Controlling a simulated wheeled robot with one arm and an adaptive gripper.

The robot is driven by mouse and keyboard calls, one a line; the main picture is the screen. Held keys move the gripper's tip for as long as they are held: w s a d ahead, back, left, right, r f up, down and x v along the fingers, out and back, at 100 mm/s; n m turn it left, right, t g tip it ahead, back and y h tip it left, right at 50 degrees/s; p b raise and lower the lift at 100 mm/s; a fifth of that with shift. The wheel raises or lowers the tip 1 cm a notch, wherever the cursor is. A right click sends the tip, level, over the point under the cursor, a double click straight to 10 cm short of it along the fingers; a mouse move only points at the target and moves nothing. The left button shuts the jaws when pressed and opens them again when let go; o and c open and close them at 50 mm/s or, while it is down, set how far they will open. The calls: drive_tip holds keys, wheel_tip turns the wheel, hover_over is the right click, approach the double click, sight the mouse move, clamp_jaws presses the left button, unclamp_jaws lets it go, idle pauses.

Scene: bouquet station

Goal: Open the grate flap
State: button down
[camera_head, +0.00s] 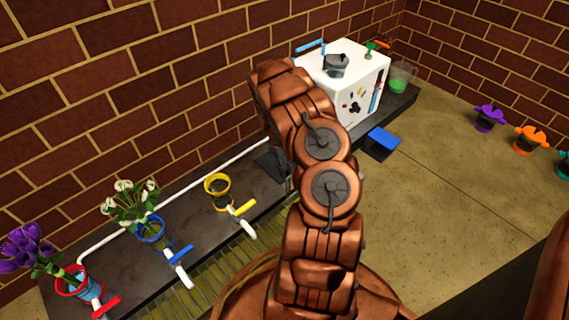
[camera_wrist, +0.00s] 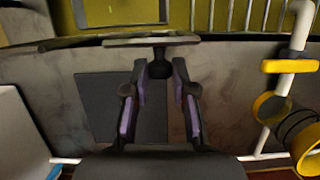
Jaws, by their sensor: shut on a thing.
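In the wrist view my gripper (camera_wrist: 158,72) is closed around a small dark knob between its fingertips. The knob joins a grey slab (camera_wrist: 118,43), which I see nearly edge-on; it looks like the grate flap, tilted up. Beyond it is a dark-framed opening (camera_wrist: 80,14) with a yellow-green bottom. The bars of the grate (camera_wrist: 235,15) run beside the opening to the right. In the head view the grate (camera_head: 205,283) runs along the counter's front, and my arm hides the gripper and the flap.
A dark square panel (camera_wrist: 92,105) lies on the counter below the gripper. A yellow pot (camera_head: 217,191) and yellow-handled tap (camera_head: 244,215) stand near my arm. Blue (camera_head: 152,229) and red (camera_head: 70,280) pots hold flowers farther left. A white box (camera_head: 358,80) stands behind.

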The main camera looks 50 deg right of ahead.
drive_tip(key=shift+s+r+t+p, duration=0.3)
drive_tip(key=shift+s+p, duration=0.1)
drive_tip(key=shift+p, duration=0.7)
drive_tip(key=shift+s+r+t+p, duration=0.15)
drive_tip(key=shift+s+t+p, duration=0.2)
drive_tip(key=shift+p, duration=0.75)
drive_tip(key=shift+s+f+p, duration=0.1)
drive_tip(key=shift+s+p, duration=0.1)
drive_tip(key=shift+p, duration=0.2)
drive_tip(key=shift+f, duration=0.1)
drive_tip(key=c, duration=1)
unclamp_jaws()
drive_tip(key=shift+o, duration=0.2)
drive_tip(key=shift+a, duration=0.1)
drive_tip(key=v, duration=1.2)
